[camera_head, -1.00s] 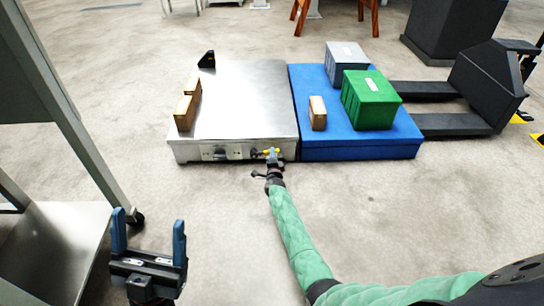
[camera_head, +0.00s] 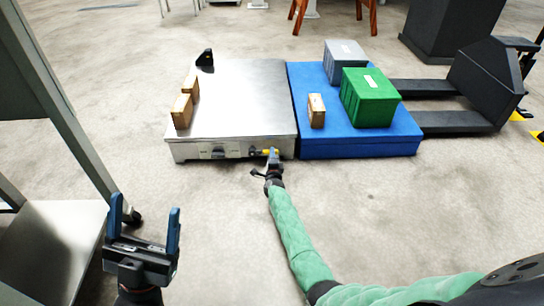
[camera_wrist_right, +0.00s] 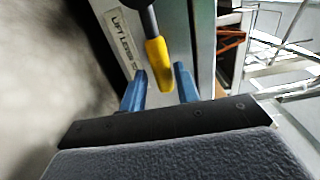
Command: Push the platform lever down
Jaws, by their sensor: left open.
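The platform lever (camera_head: 266,152) is a dark rod with a yellow tip on the front side of the silver platform (camera_head: 240,100). In the right wrist view, the yellow tip (camera_wrist_right: 158,63) hangs in front of my right gripper (camera_wrist_right: 160,87). That gripper's two blue fingers are apart, one on each side of the tip's line; I cannot tell whether they touch it. In the head view, my right gripper (camera_head: 273,158) is at the lever and partly covers it. My left gripper (camera_head: 144,228) is open and empty at the lower left, away from the platform.
Brown boxes (camera_head: 182,110) lie on the platform's left edge. A blue platform (camera_head: 335,148) adjoins on the right, with a green crate (camera_head: 371,100), a grey crate (camera_head: 345,58) and a small brown box (camera_head: 316,110). A metal frame stands left. The floor in front is mostly clear.

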